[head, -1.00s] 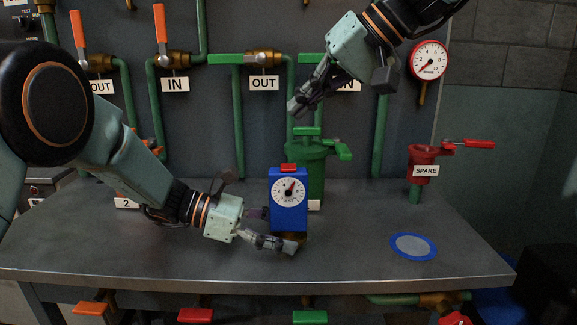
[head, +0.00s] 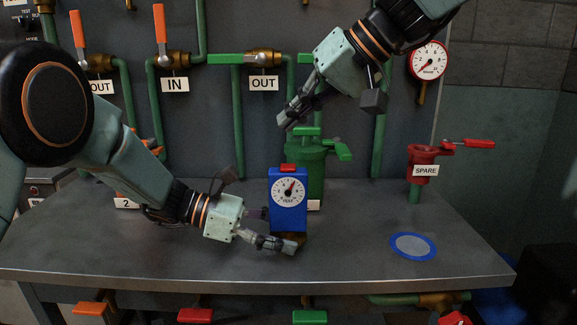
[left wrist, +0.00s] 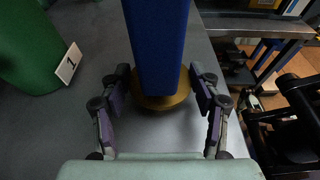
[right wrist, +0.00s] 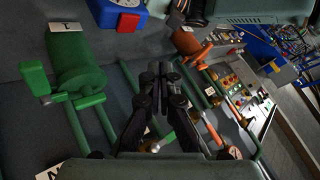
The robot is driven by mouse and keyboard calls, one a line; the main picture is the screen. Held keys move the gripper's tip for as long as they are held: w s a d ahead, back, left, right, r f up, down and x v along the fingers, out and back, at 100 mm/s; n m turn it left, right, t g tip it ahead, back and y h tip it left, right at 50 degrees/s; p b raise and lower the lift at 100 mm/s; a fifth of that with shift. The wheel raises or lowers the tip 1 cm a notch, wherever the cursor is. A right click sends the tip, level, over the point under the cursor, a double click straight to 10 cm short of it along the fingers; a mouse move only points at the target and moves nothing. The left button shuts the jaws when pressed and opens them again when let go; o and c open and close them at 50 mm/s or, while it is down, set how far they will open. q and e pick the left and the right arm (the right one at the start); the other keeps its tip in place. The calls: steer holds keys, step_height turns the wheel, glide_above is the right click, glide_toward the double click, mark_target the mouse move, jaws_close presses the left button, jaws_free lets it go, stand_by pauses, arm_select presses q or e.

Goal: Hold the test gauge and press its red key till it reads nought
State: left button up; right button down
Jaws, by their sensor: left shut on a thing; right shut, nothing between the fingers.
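The test gauge, a blue box (head: 288,219) with a white dial (head: 288,191) and a red key (head: 288,167) on top, stands upright at the bench's middle. Its red needle points to the upper right. My left gripper (head: 277,231) is shut on the gauge low down; the left wrist view shows its fingers either side of the blue body (left wrist: 158,45), above a round brass base (left wrist: 162,103). My right gripper (head: 287,120) is shut and empty, above the gauge and slightly behind it. In the right wrist view its fingers (right wrist: 163,72) are together, with the gauge (right wrist: 132,18) at the top edge.
A green cylinder (head: 306,170) with a handle stands close behind the gauge. A blue-rimmed round pad (head: 395,249) lies on the bench at right. A red SPARE valve (head: 423,158) and a wall gauge (head: 429,60) are further right. The bench front (head: 360,262) is clear.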

mark_target(294, 167)
steer(key=shift+f, duration=2.3)
steer(key=shift+f, duration=0.1)
steer(key=shift+f, duration=0.3)
steer(key=shift+f, duration=0.45)
stand_by(0.4)
steer(key=shift+r, duration=0.85)
steer(key=shift+r, duration=0.1)
steer(key=shift+r, duration=2.45)
